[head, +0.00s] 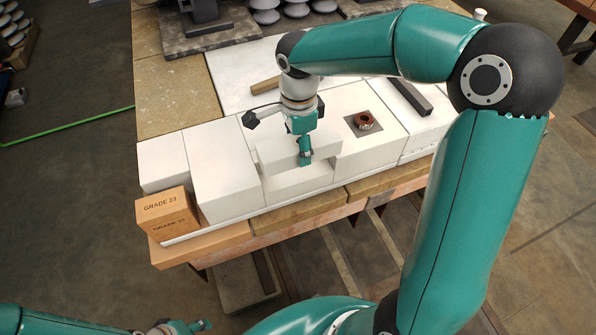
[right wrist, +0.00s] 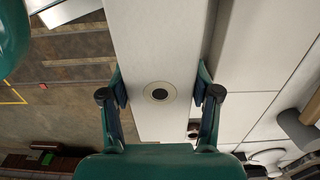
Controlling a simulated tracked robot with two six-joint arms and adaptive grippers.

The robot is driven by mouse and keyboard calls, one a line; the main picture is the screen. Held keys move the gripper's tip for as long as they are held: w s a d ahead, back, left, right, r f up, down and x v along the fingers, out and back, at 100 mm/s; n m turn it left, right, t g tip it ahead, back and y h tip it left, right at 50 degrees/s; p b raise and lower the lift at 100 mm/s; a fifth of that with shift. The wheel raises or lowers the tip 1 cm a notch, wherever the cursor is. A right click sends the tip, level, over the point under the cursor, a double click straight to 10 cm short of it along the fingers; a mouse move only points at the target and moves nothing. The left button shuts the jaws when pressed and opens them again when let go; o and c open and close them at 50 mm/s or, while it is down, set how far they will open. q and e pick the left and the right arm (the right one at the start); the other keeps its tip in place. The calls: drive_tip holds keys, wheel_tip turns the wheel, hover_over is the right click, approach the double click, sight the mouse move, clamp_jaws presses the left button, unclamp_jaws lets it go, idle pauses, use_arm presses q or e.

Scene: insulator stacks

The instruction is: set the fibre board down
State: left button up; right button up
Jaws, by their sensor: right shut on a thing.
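The fibre board is a pale, narrow slab (head: 277,152), with a round dark-centred insert in its face in the right wrist view (right wrist: 160,118). My right gripper (head: 305,158) is shut on it, one finger on each side, as the right wrist view also shows (right wrist: 161,90). The board lies level above a lower white section (head: 300,184) between taller white blocks. I cannot tell whether it touches them. My left gripper (head: 190,326) is at the bottom left edge, partly cut off, and its fingers are unclear.
A tan box marked GRADE 23 (head: 168,213) stands at the table's front left corner. White blocks (head: 222,170) line the front. A brown ring (head: 363,121) sits on a grey square to the right, near a dark bar (head: 410,97). A wooden piece (head: 264,86) lies behind.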

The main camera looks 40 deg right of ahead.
sight(298, 179)
wheel_tip(298, 179, down, 9)
drive_tip(key=shift+f+b, duration=0.1)
drive_tip(key=shift+b, duration=0.3)
drive_tip(key=o, duration=0.8)
drive_tip(key=shift+f, duration=0.1)
drive_tip(key=o, duration=0.5)
drive_tip(key=shift+r, duration=0.3)
wheel_tip(298, 179, up, 12)
drive_tip(key=shift+f+p, duration=0.15)
drive_tip(key=shift+p, duration=0.55)
